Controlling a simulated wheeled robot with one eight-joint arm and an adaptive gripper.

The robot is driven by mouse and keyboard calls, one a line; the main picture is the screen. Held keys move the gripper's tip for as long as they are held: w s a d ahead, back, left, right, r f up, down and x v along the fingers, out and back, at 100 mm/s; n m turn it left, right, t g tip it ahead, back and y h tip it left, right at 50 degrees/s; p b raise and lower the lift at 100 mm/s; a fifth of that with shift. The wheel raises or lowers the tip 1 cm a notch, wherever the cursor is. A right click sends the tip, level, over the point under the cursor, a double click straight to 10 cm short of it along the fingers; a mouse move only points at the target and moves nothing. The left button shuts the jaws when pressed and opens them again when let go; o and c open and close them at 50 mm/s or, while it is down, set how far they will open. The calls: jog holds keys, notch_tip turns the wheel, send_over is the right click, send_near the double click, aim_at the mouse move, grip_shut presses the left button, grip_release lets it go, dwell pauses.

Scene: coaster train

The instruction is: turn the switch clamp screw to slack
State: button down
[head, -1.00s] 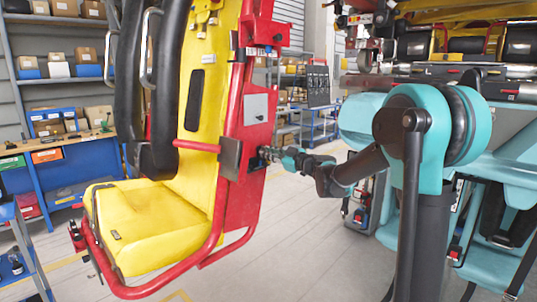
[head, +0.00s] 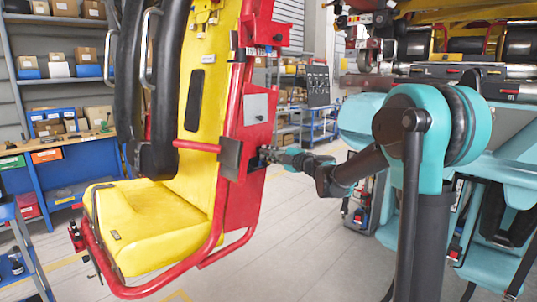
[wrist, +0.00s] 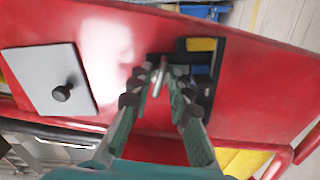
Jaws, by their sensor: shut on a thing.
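My gripper (head: 270,154) reaches from the right to the red side plate (head: 250,190) of the yellow coaster seat. In the wrist view my gripper (wrist: 163,82) has its two fingers on either side of a small silver-grey part, which looks like the switch clamp screw (wrist: 158,82). The fingers are shut on it, beside a dark opening in the red plate (wrist: 255,100). The fingertips hide part of the screw. In the head view the screw is too small to make out. How far it is turned cannot be told.
A grey square plate with a black knob (wrist: 61,92) lies on the red panel left of my gripper. Blue and yellow parts (wrist: 201,45) show in the dark opening. A teal train car (head: 480,240) stands at the right. Floor (head: 290,230) between is clear.

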jog(key=shift+n, duration=0.5)
dwell(0.3)
jog(key=c, duration=1.7)
grip_release()
jog(key=shift+s+d, duration=0.1)
jog(key=v, duration=1.1)
jog(key=shift+s+d, duration=0.3)
